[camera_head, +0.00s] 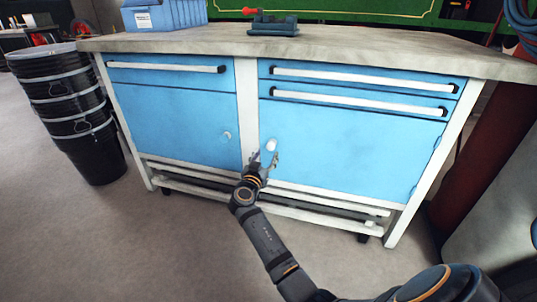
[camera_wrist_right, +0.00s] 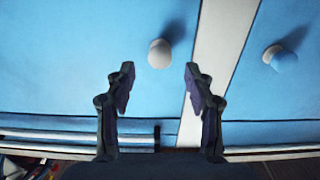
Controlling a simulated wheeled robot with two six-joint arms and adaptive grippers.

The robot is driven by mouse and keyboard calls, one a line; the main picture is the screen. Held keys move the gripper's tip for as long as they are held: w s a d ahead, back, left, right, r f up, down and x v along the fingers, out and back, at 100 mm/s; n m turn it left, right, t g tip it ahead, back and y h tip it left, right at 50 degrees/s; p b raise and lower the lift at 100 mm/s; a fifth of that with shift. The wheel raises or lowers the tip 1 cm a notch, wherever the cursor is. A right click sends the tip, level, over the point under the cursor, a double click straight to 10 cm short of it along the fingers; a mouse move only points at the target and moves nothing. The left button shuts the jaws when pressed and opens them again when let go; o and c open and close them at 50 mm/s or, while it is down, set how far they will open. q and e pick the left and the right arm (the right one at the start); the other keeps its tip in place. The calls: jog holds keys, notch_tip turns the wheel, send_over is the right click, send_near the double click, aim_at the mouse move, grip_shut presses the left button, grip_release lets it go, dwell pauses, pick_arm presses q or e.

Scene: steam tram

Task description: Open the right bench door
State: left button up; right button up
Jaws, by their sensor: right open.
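The right bench door (camera_head: 345,150) is a blue panel under two drawers, closed flush in the bench front. Its round white knob (camera_head: 271,145) sits near its left edge. My right gripper (camera_head: 267,160) is open in front of the door, just below the knob in the head view. The right wrist view looks upside down; there the knob (camera_wrist_right: 160,53) appears centred between the two spread fingertips (camera_wrist_right: 159,75), slightly past them. Contact with the knob cannot be seen, and nothing is held. My left gripper is not in view.
The left bench door (camera_head: 175,125) is closed, its knob (camera_head: 227,135) across the white post (camera_head: 247,100). Drawer handles (camera_head: 360,103) run above the right door. Black buckets (camera_head: 75,110) stand left; a dark red cylinder (camera_head: 480,150) stands right. Floor in front is clear.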

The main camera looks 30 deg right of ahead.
aim_at(270, 148)
jog(key=b+x, duration=0.1)
jog(key=x, duration=0.3)
jog(key=shift+w+d, duration=0.1)
jog(key=shift+w, duration=0.05)
grip_shut()
